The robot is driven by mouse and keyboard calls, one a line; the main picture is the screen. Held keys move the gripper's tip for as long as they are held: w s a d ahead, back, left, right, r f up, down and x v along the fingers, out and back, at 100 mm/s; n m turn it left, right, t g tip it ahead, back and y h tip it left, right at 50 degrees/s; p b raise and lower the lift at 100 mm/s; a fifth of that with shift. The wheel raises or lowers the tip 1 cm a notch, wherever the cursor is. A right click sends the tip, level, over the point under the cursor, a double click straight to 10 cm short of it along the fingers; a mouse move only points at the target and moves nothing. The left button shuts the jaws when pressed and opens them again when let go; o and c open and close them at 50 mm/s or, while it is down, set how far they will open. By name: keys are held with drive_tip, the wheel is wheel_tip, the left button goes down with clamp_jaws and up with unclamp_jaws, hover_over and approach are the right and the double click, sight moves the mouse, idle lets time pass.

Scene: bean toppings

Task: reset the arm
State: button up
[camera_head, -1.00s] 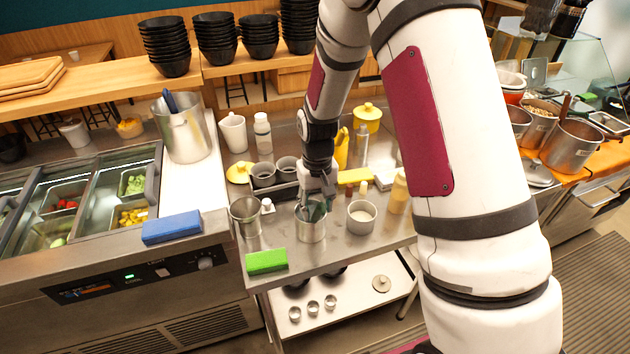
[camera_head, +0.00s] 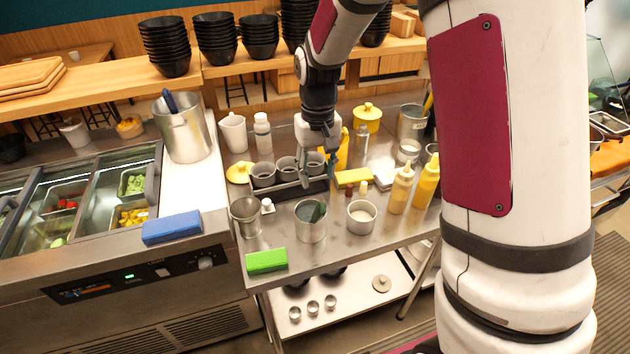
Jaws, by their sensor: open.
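My gripper (camera_head: 318,180) hangs from my white and maroon arm, fingers pointing down, above the back middle of the steel table (camera_head: 285,228). It is open and I see nothing held in it. It is behind and above a metal cup (camera_head: 309,228) that has a dark green utensil (camera_head: 318,212) resting in it. Dark grey cups (camera_head: 263,176) in a rack stand just left of the gripper, and the fingers partly hide the rack's right end.
A metal cup with pale contents (camera_head: 361,217), yellow bottles (camera_head: 426,182) and a yellow box (camera_head: 353,178) stand to the right. A green sponge (camera_head: 267,262) lies at the front edge. Stacked black bowls (camera_head: 258,36) stand on the shelf behind. My arm hides much of the right side.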

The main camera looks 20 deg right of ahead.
drive_tip(key=s+r+t+b, duration=0.25)
drive_tip(key=s+r, duration=0.45)
drive_tip(key=r, duration=0.6)
drive_tip(key=s+r+t+b, duration=0.1)
drive_tip(key=s+r+t, duration=0.2)
drive_tip(key=s, duration=1)
drive_tip(key=shift+r, duration=0.25)
drive_tip(key=shift+a, duration=0.1)
